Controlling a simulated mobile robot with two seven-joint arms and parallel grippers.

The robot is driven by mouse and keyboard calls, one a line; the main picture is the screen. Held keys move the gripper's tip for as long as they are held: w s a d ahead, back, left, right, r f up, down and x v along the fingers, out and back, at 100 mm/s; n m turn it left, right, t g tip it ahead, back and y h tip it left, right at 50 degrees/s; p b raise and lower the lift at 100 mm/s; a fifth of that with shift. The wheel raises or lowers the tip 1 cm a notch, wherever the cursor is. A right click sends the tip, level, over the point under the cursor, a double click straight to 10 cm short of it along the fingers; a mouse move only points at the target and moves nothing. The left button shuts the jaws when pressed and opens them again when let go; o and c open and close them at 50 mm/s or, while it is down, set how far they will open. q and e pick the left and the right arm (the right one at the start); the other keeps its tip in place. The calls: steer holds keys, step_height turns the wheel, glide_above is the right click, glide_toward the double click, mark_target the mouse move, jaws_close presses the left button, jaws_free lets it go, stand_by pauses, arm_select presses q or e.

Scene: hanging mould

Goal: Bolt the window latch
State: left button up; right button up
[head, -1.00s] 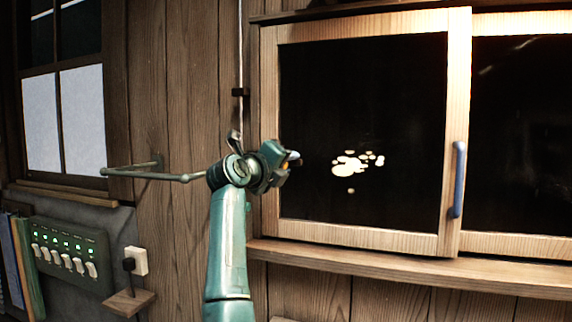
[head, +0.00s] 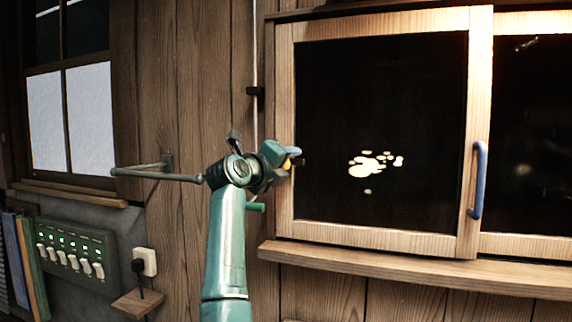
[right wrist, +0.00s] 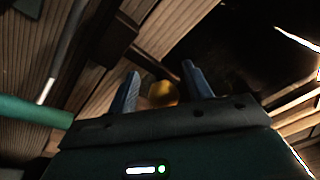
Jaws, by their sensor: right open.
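The wood-framed sliding window (head: 380,28) fills the right of the head view, with a blue upright handle (head: 479,180) on its frame. My right gripper (head: 290,156) is at the window's left frame, pointing right. A small yellow-orange knob, which may be the latch, shows at its tip. In the right wrist view the two blue fingers (right wrist: 160,90) stand apart, with the round yellow knob (right wrist: 161,93) between or just beyond them. I cannot tell whether they touch it. A dark block (right wrist: 112,42) lies near the left finger. My left gripper is out of view.
A thin vertical rod (head: 255,45) with a black clip (head: 255,91) runs down the wall left of the window. A short teal bar (head: 256,207) shows below my gripper. A wooden ledge (head: 400,272) juts out below. A switch panel (head: 75,252) is at lower left.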

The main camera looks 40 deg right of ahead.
steer(key=b+v, duration=0.3)
steer(key=v, duration=1)
steer(key=shift+s, duration=0.1)
